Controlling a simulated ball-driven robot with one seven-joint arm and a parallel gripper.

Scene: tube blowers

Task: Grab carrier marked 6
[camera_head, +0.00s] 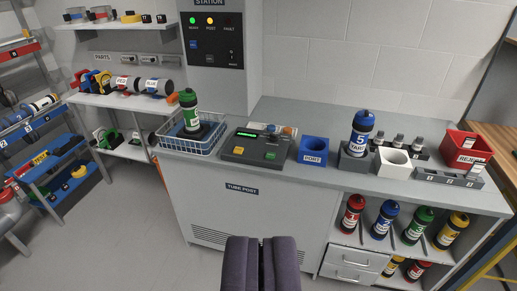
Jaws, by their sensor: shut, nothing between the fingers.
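My gripper (262,262) shows at the bottom middle, shut and empty, pointing at the front of the grey counter. A blue carrier (360,134) marked 5 stands in a grey holder (352,162). On the shelf below stand red (351,214), blue (383,221), green (417,226) and yellow (452,231) carriers. I cannot clearly make out a 6 on any carrier. My gripper is apart from all of them.
A control panel (258,148), a blue block marked PORT (313,151), a white cup (393,161) and a red bin (468,146) line the counter. More carriers lie in the lower shelf. Shelves with parts stand at left. Floor at lower left is clear.

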